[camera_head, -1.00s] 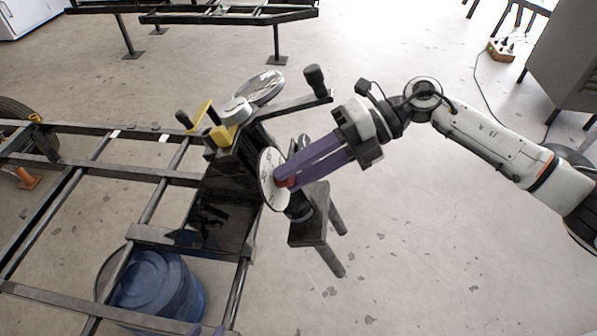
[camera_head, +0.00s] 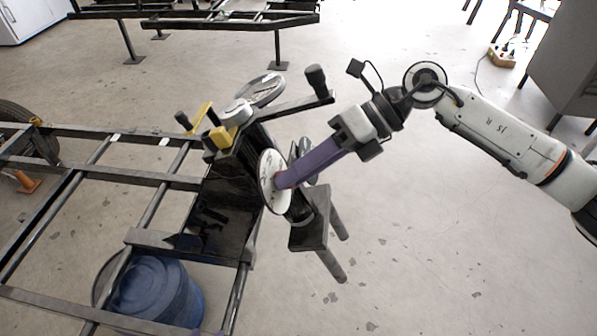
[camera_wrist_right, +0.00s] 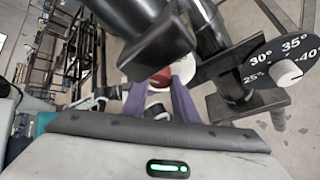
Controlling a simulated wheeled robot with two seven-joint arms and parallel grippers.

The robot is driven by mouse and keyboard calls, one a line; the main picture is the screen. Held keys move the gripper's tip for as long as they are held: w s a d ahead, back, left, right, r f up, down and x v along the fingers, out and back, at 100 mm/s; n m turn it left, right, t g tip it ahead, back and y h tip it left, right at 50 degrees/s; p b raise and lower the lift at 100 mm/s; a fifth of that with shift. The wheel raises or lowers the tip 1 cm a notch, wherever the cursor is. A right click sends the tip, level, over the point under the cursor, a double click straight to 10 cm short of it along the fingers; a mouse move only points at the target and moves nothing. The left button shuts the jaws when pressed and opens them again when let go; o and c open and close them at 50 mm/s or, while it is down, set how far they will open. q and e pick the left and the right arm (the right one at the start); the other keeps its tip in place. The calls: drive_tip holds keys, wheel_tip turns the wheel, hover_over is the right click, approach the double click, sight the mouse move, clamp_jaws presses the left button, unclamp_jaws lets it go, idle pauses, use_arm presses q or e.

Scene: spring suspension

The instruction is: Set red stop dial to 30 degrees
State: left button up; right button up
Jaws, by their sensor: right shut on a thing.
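The red stop dial (camera_wrist_right: 160,78) shows between the purple fingers in the right wrist view. In the head view it is mostly hidden by those fingers, at the face of a white round plate (camera_head: 268,184) on the fixture's side. My right gripper (camera_head: 283,179) comes in from the right and is shut on the red dial; its fingers also show in the right wrist view (camera_wrist_right: 160,92). The dial's angle cannot be read. My left gripper is not in view.
A black scale disc (camera_wrist_right: 273,62) with degree marks and a white knob is beside the gripper in the wrist view. The fixture has a black-knobbed lever (camera_head: 316,77) and yellow part (camera_head: 221,136). A black frame (camera_head: 95,180) and blue barrel (camera_head: 155,290) are left.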

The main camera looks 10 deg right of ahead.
drive_tip(key=o, duration=1.1)
drive_tip(key=shift+c, duration=0.2)
drive_tip(key=v, duration=1)
drive_tip(key=shift+d, duration=0.2)
drive_tip(key=shift+s, duration=0.1)
